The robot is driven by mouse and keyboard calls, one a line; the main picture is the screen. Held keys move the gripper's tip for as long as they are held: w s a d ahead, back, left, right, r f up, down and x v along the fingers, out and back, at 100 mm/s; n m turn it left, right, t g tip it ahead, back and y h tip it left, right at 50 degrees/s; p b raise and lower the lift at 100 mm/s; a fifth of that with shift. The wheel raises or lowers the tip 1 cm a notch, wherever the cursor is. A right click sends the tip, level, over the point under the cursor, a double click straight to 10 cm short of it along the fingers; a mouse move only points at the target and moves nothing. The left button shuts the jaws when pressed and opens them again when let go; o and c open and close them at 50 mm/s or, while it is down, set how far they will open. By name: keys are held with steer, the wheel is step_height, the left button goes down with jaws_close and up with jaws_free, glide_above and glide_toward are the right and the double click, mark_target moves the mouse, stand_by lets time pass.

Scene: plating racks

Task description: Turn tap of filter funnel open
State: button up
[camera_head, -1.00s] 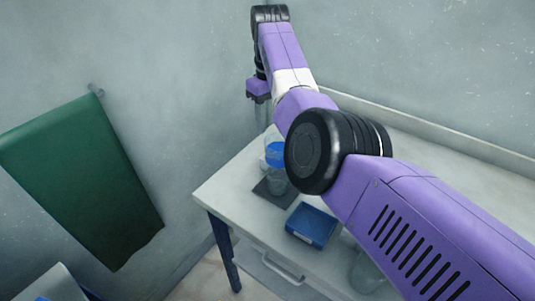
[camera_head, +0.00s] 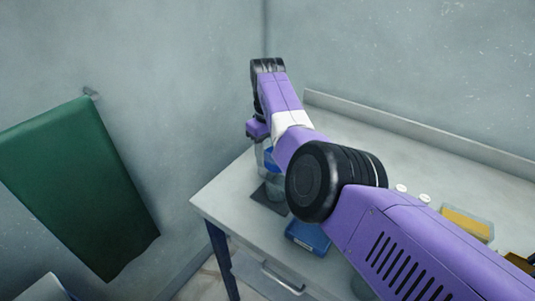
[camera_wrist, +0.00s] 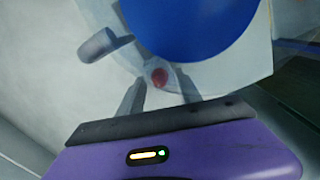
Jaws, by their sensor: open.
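The filter funnel (camera_head: 270,160) is a clear vessel with a blue part, standing over a dark mat (camera_head: 262,200) at the table's left end; my arm partly hides it. In the wrist view the blue disc of the filter funnel (camera_wrist: 190,22) fills the top, with clear wall around it. In the head view my gripper is at the funnel's upper left.
A grey cylindrical piece (camera_wrist: 98,45) lies left of the red part in the wrist view. A blue tray (camera_head: 308,237) sits on the pale table (camera_head: 215,192). Two white-capped items (camera_head: 412,193) and a yellow-filled container (camera_head: 466,224) stand to the right. A green cloth (camera_head: 80,185) hangs on the left wall.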

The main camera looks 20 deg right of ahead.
jaws_close()
steer(key=shift+m, duration=0.3)
steer(key=m, duration=1.1)
stand_by(0.5)
steer(key=shift+m, duration=0.3)
jaws_free()
